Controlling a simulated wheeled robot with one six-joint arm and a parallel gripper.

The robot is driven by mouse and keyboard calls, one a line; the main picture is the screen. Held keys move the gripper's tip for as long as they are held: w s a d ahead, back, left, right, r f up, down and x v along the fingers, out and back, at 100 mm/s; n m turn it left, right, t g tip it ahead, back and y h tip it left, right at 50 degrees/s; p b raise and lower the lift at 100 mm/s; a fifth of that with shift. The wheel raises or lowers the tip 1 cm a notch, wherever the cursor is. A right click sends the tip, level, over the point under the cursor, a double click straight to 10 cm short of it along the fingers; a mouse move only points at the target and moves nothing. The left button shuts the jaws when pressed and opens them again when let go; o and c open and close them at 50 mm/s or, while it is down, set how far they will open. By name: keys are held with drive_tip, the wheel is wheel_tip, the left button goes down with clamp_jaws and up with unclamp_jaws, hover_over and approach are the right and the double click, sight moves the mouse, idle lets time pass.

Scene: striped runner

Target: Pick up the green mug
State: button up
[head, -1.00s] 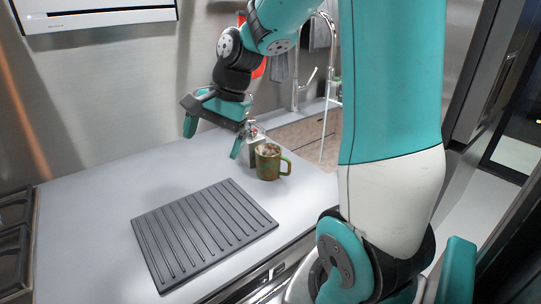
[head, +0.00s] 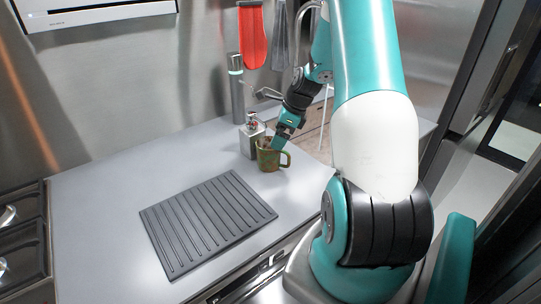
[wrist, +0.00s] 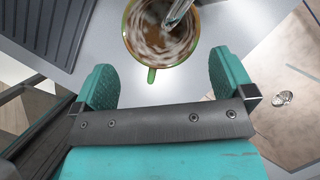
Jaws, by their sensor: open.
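The green mug (head: 268,158) stands upright on the grey counter, its handle to the right in the head view. In the wrist view the mug (wrist: 151,75) is at the top centre, with brown, swirled contents and its green handle pointing toward my gripper. My gripper (wrist: 165,82) is open, with its two teal fingers on either side of the handle end and the mug body beyond the fingertips. In the head view my gripper (head: 281,141) is right at the mug, above its rim on the right. Whether a finger touches the mug cannot be told.
A soap dispenser (head: 251,137) stands close behind the mug to the left, its metal spout reaching over the mug in the wrist view. A dark ribbed mat (head: 208,222) lies in front. A tall grey cylinder (head: 236,95) stands behind. The sink (wrist: 275,95) lies to the right.

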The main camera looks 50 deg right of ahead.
drive_tip(key=shift+p+x, duration=1.1)
drive_tip(key=shift+x, duration=2.4)
drive_tip(key=shift+w+d, duration=0.1)
drive_tip(key=c, duration=1)
drive_tip(key=shift+r, duration=0.15)
drive_tip(key=shift+r+b, duration=0.45)
drive_tip(key=shift+r, duration=0.1)
wheel_tip(320, 180, up, 2)
drive_tip(key=shift+r+b, duration=0.1)
drive_tip(key=shift+b, duration=0.4)
drive_tip(key=s+a+b, duration=0.4)
drive_tip(key=s, duration=1.3)
drive_tip(key=shift+s, duration=0.25)
